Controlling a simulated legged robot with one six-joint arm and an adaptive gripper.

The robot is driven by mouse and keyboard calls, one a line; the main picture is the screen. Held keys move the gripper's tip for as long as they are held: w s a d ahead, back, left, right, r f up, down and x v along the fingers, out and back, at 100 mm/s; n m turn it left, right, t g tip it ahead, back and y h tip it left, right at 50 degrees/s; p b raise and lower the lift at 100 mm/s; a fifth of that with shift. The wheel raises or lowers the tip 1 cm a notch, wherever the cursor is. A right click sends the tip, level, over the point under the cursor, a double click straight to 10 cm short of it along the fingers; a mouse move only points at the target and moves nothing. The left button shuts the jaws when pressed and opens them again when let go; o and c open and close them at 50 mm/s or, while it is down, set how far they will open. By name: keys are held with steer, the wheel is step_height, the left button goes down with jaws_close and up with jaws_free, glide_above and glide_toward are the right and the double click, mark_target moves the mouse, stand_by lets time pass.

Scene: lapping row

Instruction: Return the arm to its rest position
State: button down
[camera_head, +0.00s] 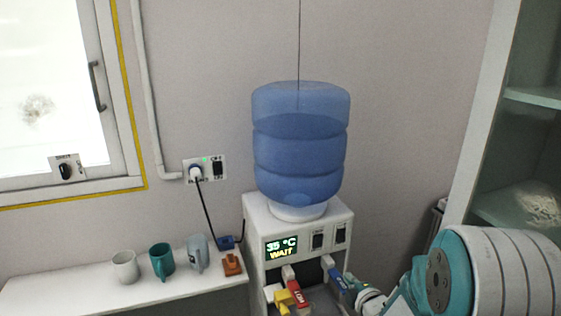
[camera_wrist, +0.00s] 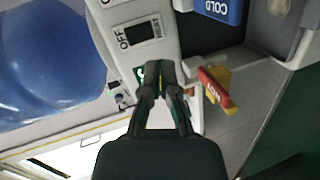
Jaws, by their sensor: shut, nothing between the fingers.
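My arm (camera_head: 455,275), teal and pale grey, reaches in from the lower right in the head view, its wrist beside the front of the water dispenser (camera_head: 258,212). My gripper (camera_wrist: 155,75) shows in the wrist view with its dark fingers together and empty, in front of the dispenser's pale front panel. I cannot tell whether the fingertips touch the panel. The red HOT lever (camera_wrist: 213,88) with a yellow part is right of the fingers, and the blue COLD lever (camera_wrist: 218,10) is above right. The gripper's fingers are not clear in the head view.
A blue water bottle (camera_head: 300,145) stands on the dispenser, whose display (camera_head: 281,247) reads 35 °C WAIT. A white shelf (camera_head: 60,295) at left holds several cups. A black cord runs from the wall socket (camera_head: 204,168). A glass-fronted cabinet (camera_head: 485,120) stands at right.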

steer(key=s+r+m+g+h, duration=0.4)
steer(key=s+r+m, duration=0.7)
steer(key=s+a+r+m+g, duration=0.1)
steer(key=s+m, duration=0.1)
steer(key=s, duration=0.4)
steer(key=s+a+r+m+g, duration=0.1)
steer(key=s+m+g, duration=0.1)
steer(key=s, duration=0.4)
steer(key=s+a+r+m+g+y, duration=0.1)
steer(key=s+a+m, duration=0.1)
steer(key=s, duration=0.4)
steer(key=shift+m+g, duration=0.4)
steer(key=shift+m, duration=0.5)
